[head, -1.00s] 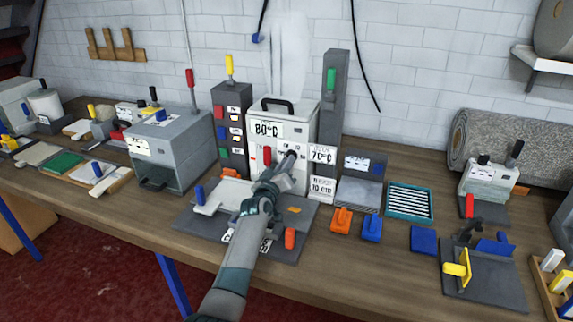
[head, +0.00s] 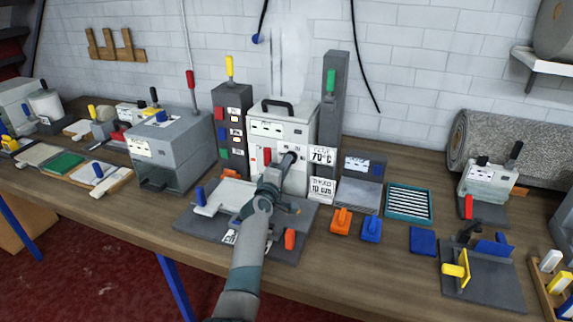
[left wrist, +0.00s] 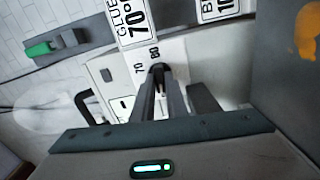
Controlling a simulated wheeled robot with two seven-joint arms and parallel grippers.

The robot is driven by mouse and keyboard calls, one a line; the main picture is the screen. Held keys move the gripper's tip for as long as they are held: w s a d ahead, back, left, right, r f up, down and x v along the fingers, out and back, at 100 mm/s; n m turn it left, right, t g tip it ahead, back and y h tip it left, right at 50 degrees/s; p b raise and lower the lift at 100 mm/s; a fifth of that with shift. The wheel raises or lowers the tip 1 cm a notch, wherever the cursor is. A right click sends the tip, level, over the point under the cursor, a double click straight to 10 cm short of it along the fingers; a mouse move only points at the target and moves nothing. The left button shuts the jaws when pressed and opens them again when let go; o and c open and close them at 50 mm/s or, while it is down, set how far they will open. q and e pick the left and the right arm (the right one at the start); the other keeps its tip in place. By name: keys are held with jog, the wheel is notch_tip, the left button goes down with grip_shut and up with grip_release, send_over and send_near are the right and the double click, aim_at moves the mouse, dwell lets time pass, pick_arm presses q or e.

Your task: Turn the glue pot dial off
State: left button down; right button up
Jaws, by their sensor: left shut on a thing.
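The glue pot (head: 300,131) is a white box with a black top handle, standing at the back middle of the bench with steam above it. Its front display (head: 280,129) shows small dark marks and no readable temperature. My left gripper (head: 287,162) is at the lower right of the pot's front, shut on the dark dial. In the left wrist view the fingers (left wrist: 160,84) close around the dial (left wrist: 158,68), beside the printed marks 70 and 80. The fingers partly hide the dial, so its exact setting cannot be read. My right gripper is out of view.
A grey post with a green switch (head: 331,81) and a 70°C sign (head: 322,155) stand close right of the pot. A grey tower with a yellow lever (head: 229,68) stands left. Orange (head: 341,221) and blue (head: 371,229) handled blocks lie to the right.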

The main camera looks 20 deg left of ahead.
pick_arm(q)
jog(key=shift+f+n, duration=0.15)
jog(key=shift+n, duration=0.35)
jog(key=c, duration=1.8)
grip_release()
jog(key=shift+o, duration=0.2)
jog(key=s+p, duration=0.8)
jog(key=s, duration=0.9)
jog(key=shift+s+a, duration=0.2)
jog(key=shift+a, duration=0.05)
